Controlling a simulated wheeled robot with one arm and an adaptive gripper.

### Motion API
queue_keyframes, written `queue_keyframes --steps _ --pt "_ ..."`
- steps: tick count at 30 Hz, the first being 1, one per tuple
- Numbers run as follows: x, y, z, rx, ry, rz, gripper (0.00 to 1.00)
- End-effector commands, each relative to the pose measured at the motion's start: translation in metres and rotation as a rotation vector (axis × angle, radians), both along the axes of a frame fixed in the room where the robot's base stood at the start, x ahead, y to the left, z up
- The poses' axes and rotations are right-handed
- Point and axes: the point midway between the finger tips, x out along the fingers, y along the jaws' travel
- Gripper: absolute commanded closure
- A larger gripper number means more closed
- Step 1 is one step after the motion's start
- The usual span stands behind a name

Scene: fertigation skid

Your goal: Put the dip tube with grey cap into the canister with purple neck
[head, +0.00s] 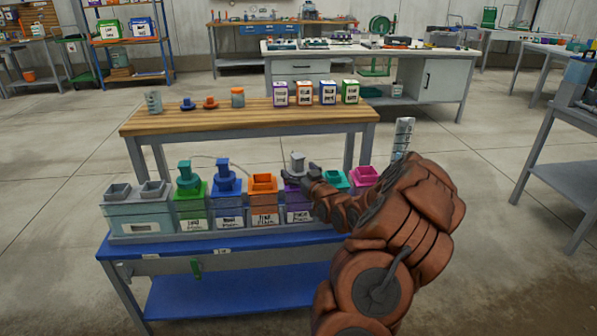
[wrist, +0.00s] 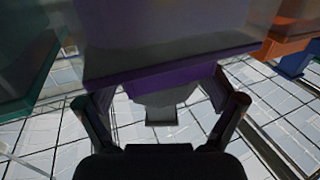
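The canister with purple neck (head: 297,215) stands in the row on the blue bench. Its purple neck (wrist: 170,70) crosses the top of the wrist view, which looks inverted. The grey cap of the dip tube (head: 297,158) shows upright above the purple neck. In the wrist view the grey cap (wrist: 160,108) lies against the neck's edge, between my fingers. The tube itself is hidden. My gripper (head: 300,174) is at the neck, just below the cap's top. In the wrist view its fingers (wrist: 162,100) are spread, with gaps visible on both sides of the cap.
The orange-necked canister (head: 263,185) stands left of the purple one; teal (head: 335,179) and pink (head: 365,176) ones stand right. Green and blue caps (head: 226,175) sit on canisters further left. A grey bin (head: 140,220) ends the row. A wooden bench (head: 200,117) is behind.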

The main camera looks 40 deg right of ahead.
Motion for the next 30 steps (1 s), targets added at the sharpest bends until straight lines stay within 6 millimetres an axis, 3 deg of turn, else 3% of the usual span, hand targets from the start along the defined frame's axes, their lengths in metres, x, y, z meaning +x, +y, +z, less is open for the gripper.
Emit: queue_keyframes --steps 14,30 --pt "-0.006 0.001 0.0 0.001 0.0 -0.001 0.01" --pt "-0.066 0.019 0.0 0.002 0.002 -0.002 0.01"
